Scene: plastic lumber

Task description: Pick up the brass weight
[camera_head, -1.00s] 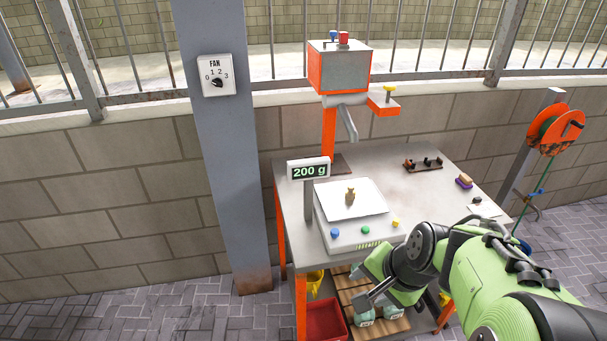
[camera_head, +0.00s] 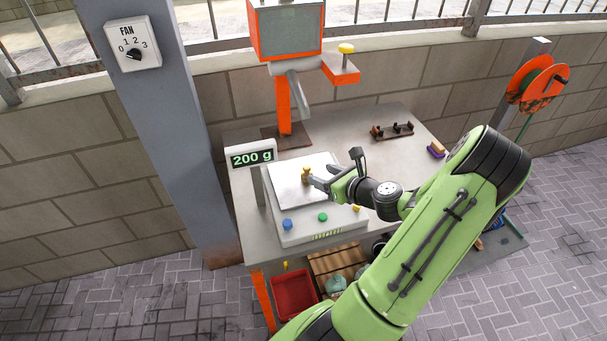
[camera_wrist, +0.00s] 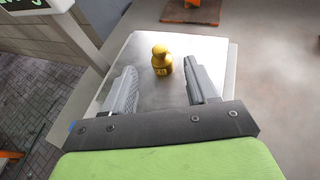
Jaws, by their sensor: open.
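The brass weight (camera_head: 306,175) stands upright on the square metal plate of the scale (camera_head: 286,187) in the head view. The scale's display (camera_head: 252,157) reads 200 g. My gripper (camera_head: 312,181) is at the weight, reaching in from the right. In the wrist view the weight (camera_wrist: 162,60) stands between and slightly beyond the two fingertips of my open gripper (camera_wrist: 162,78). Gaps show on both sides of the weight, and neither finger appears to touch it.
An orange-framed machine (camera_head: 285,40) stands behind the scale, with a yellow-knobbed arm (camera_head: 342,68) to its right. A small rack (camera_head: 392,131) and a purple-based brush (camera_head: 436,150) lie on the grey table (camera_head: 365,150). A red bin (camera_head: 293,295) is below.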

